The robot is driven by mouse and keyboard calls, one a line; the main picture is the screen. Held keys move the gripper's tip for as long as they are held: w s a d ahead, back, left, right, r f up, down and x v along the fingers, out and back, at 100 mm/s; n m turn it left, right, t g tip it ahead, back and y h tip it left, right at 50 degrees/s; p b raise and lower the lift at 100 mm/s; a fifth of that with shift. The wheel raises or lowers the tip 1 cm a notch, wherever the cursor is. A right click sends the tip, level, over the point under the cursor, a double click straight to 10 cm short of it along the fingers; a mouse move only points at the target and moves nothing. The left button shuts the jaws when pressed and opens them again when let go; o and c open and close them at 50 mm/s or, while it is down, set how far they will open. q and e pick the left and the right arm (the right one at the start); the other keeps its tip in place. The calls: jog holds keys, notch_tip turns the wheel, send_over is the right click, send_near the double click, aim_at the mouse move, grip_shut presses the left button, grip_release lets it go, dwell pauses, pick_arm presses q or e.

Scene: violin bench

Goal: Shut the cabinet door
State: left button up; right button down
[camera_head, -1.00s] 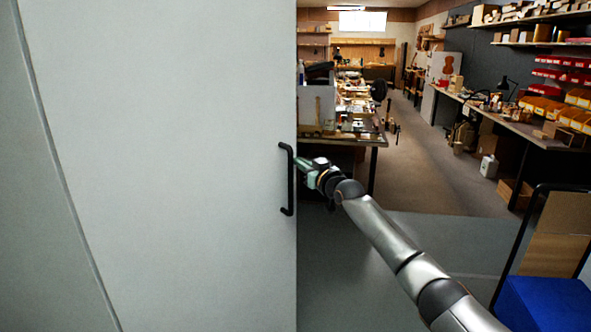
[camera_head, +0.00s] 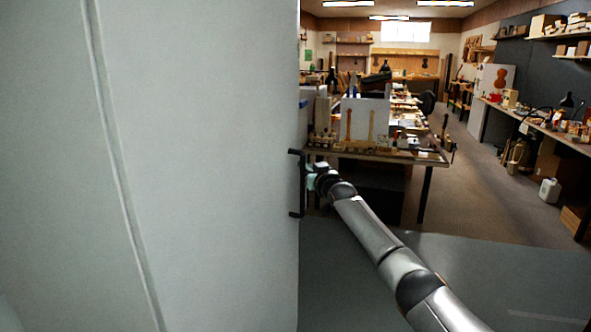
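The pale grey cabinet door (camera_head: 210,160) fills the left part of the head view, with its free edge running upright near the middle. A black bar handle (camera_head: 292,185) stands on the door at that edge. My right arm comes in from the lower right. My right gripper (camera_head: 310,178) is at the handle, just right of the door edge. Its fingertips are small and partly hidden, so I cannot tell whether they are open or shut on the handle. My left gripper is not in view.
A pale upright seam (camera_head: 122,180) runs through the grey surface at the left. Beyond the door stands a cluttered workbench (camera_head: 385,155). Another bench (camera_head: 545,125) runs along the right wall, with a white jug (camera_head: 549,190) below it. Grey floor between them is clear.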

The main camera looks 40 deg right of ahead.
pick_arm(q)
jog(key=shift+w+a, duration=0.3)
pick_arm(e)
jog(key=shift+w+a, duration=0.25)
jog(key=shift+w, duration=0.65)
jog(key=shift+s, duration=0.1)
